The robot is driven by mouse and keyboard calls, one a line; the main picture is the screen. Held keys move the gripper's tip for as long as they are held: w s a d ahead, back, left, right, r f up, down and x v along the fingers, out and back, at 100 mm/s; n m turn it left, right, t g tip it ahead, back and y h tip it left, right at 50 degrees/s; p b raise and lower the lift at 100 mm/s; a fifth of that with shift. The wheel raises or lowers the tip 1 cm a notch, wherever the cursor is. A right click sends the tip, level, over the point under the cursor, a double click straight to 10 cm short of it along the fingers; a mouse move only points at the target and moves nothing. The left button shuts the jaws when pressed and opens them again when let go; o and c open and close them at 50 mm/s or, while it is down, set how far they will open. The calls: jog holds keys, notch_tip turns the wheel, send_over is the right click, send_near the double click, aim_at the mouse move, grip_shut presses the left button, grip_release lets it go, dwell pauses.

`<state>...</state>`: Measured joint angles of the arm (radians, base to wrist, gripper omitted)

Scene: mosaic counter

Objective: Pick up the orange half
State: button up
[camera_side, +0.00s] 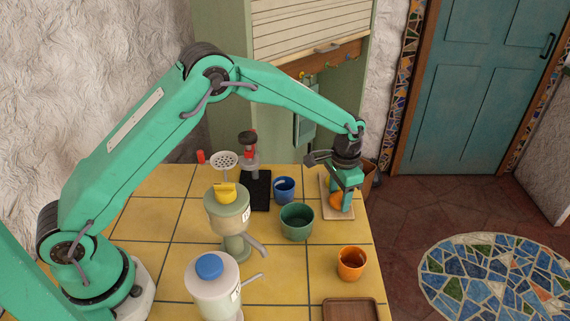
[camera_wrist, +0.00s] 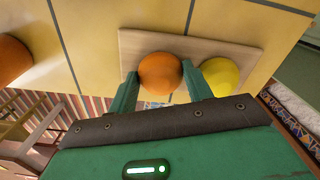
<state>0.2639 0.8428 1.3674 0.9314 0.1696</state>
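The orange half (camera_side: 336,201) lies on a pale wooden board (camera_side: 327,212) at the far right of the counter in the side view. In the wrist view the orange half (camera_wrist: 160,73) sits between my two fingers, over the board (camera_wrist: 135,47). My gripper (camera_side: 346,206) points down over the board, and its fingers hide part of the orange half. In the wrist view my gripper (camera_wrist: 160,80) has one finger at each side of the fruit, very close to it. I cannot tell whether both fingers press on it.
A yellow fruit (camera_wrist: 221,75) lies just right of my right finger in the wrist view. A green bowl (camera_side: 297,222), a blue mug (camera_side: 285,189) and an orange cup (camera_side: 351,263) stand nearby. A juicer (camera_side: 230,215) and a brown tray (camera_side: 350,309) are on the yellow tiles.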

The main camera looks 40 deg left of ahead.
aim_at(340, 194)
jog(key=shift+r, duration=0.1)
jog(key=shift+r, duration=0.8)
notch_tip(340, 194, up, 2)
jog(key=shift+r, duration=0.2)
jog(key=s+d+r, duration=0.6)
jog(key=s+d, duration=0.2)
jog(key=shift+s+r, duration=0.2)
jog(key=shift+r, duration=0.2)
